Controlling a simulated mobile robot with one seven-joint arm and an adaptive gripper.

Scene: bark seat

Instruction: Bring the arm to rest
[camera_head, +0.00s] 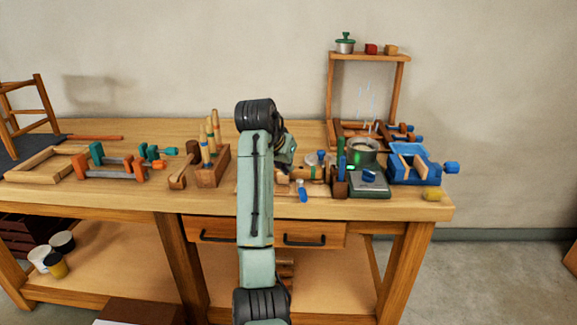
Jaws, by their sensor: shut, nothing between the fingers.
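My arm (256,190) rises from the bottom edge in front of the bench, slightly left of the picture's middle. Its dark elbow joint (255,114) is at the top, above the bench's rear edge in the picture. Beyond the elbow, a short pale-green link (285,148) leans forward and down on the right side. My gripper cannot be made out; the arm's own links hide that area. No held object shows.
The wooden workbench (120,202) carries clamps (110,167), a mallet (184,165), a wooden block with handled tools (212,172), a metal pot (362,151) and a blue vise (415,168). A small wooden rack (332,85) stands at the back right.

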